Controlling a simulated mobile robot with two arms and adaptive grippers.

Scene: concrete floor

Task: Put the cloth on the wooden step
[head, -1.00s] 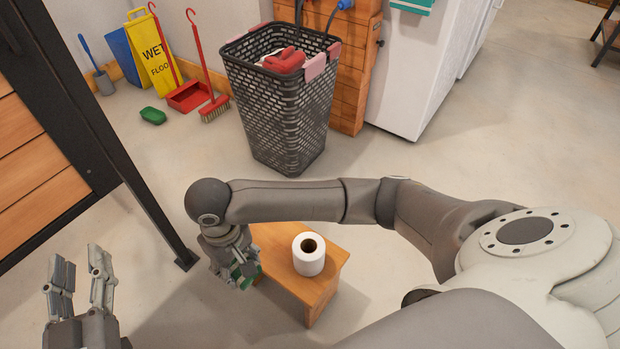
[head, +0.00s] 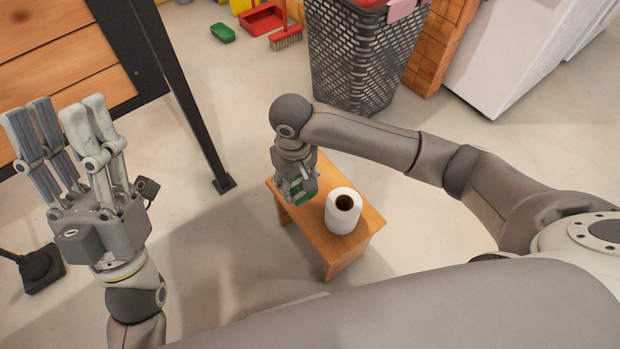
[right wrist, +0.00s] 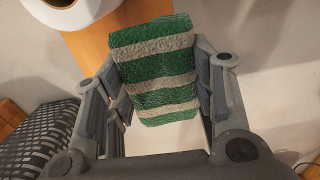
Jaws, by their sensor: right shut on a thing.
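The cloth, green and white striped, shows in the right wrist view (right wrist: 155,72) between the fingers of my right gripper (right wrist: 158,58). In the head view my right gripper (head: 300,192) is shut on the cloth (head: 306,190), mostly hidden by the fingers, over the left part of the wooden step (head: 352,243). I cannot tell whether the cloth touches the step top. The step also shows behind the cloth in the right wrist view (right wrist: 92,42). My left gripper (head: 60,108) is open and empty at the left, away from the step.
A white paper roll (head: 343,211) stands upright on the step, just right of my right gripper. A dark basket (head: 362,60) stands behind the step. A black table leg (head: 190,110) is to the left. A green dustpan-like item (head: 222,33) lies on the floor.

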